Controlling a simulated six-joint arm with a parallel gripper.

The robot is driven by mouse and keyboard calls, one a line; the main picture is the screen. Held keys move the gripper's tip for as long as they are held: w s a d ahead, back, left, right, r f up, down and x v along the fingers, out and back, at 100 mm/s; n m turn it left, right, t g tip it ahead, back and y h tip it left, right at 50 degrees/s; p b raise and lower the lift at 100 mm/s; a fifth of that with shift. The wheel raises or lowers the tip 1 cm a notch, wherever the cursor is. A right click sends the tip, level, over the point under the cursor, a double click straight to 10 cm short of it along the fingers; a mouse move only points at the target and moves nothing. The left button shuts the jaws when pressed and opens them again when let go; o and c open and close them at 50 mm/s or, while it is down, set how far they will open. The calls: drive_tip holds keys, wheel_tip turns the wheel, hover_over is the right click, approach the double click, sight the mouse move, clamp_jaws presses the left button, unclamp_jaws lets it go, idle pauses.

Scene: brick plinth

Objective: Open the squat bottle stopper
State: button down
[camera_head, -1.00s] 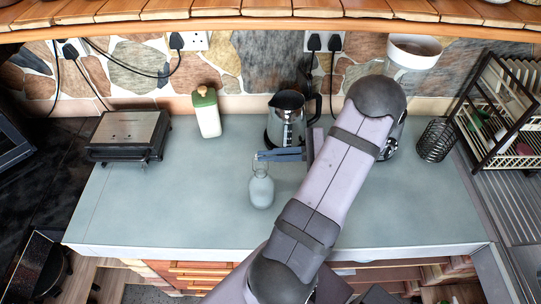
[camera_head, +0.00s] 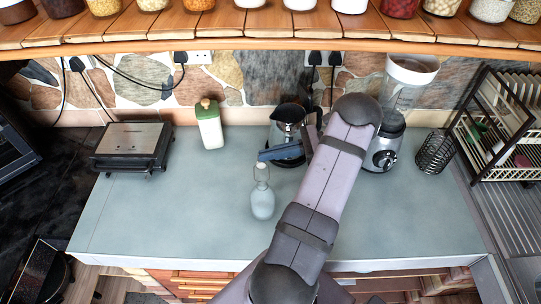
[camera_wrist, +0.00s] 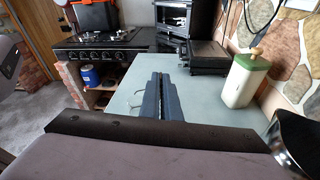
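The squat bottle (camera_head: 262,204) stands upright on the grey-blue counter, pale and rounded. A thin wire loop (camera_head: 261,173) rises above its neck. My gripper (camera_head: 262,156) reaches in from the right, its blue fingertips just above the loop. I cannot tell whether they touch it. In the wrist view my two fingers (camera_wrist: 160,86) lie side by side with only a thin slit between them, and nothing shows held. Thin curved wire (camera_wrist: 126,84) shows just left of them. The stopper itself is too small to make out.
A glass jug (camera_head: 287,118) stands behind my gripper. A green-lidded canister (camera_head: 210,128) and a grill (camera_head: 132,143) are at the back left. A blender (camera_head: 385,154) and a wire holder (camera_head: 436,152) are at the right. The counter's front left is clear.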

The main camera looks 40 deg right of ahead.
drive_tip(key=shift+w+d+f+m, duration=0.1)
drive_tip(key=shift+w+m, duration=0.05)
drive_tip(key=shift+m, duration=0.15)
idle(0.4)
drive_tip(key=c, duration=2.3)
unclamp_jaws()
drive_tip(key=shift+d, duration=0.1)
drive_tip(key=b+v, duration=0.4)
drive_tip(key=v, duration=0.3)
drive_tip(key=shift+d+b, duration=0.1)
drive_tip(key=shift+b, duration=0.2)
